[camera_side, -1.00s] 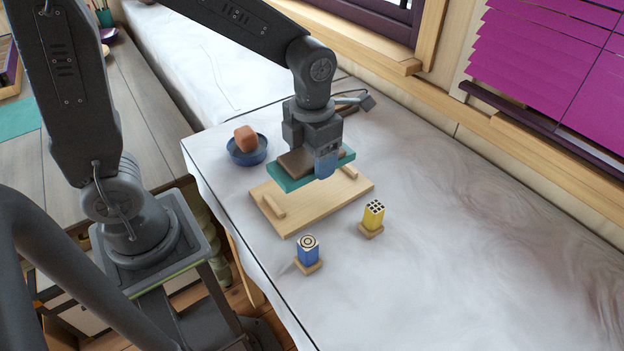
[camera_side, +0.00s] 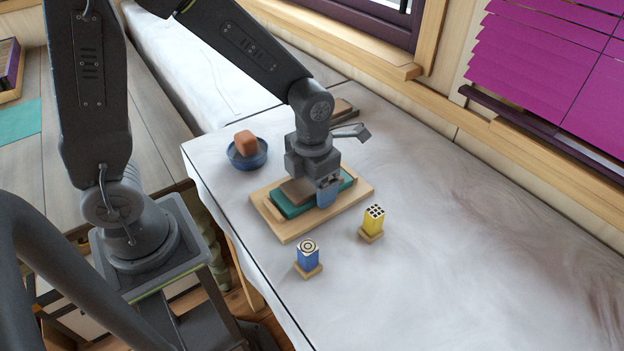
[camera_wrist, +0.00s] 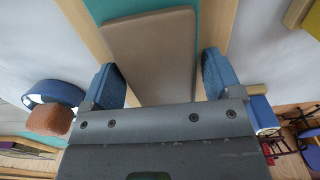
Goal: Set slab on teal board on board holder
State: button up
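The teal board (camera_side: 289,209) lies low on the wooden board holder (camera_side: 288,235), between its end cleats, and appears to rest on it. A brown slab (camera_side: 294,187) lies flat on the board; it also shows in the wrist view (camera_wrist: 155,45). My gripper (camera_side: 316,193) points down over them, its blue fingers (camera_wrist: 164,80) astride the slab at the board's long edges. The near finger covers part of the board's front edge.
A blue block (camera_side: 307,255) and a yellow holed block (camera_side: 374,219), each on a small wooden base, stand in front of and right of the holder. A blue bowl (camera_side: 248,158) with an orange-brown block is behind left. The white tabletop to the right is clear.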

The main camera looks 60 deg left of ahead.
jog(key=shift+o, duration=1)
notch_tip(320, 180, up, 12)
jog(key=f, duration=0.1)
jog(key=s+a+r+m+t, duration=0.2)
jog(key=s+m, duration=0.3)
jog(key=m, duration=1.3)
jog(key=s+a+r+m+t, duration=0.2)
jog(key=s+m, duration=0.3)
jog(key=m, duration=1.3)
jog(key=shift+s+r+t, duration=0.35)
jog(key=shift+r+t, duration=0.25)
jog(key=shift+t, duration=0.2)
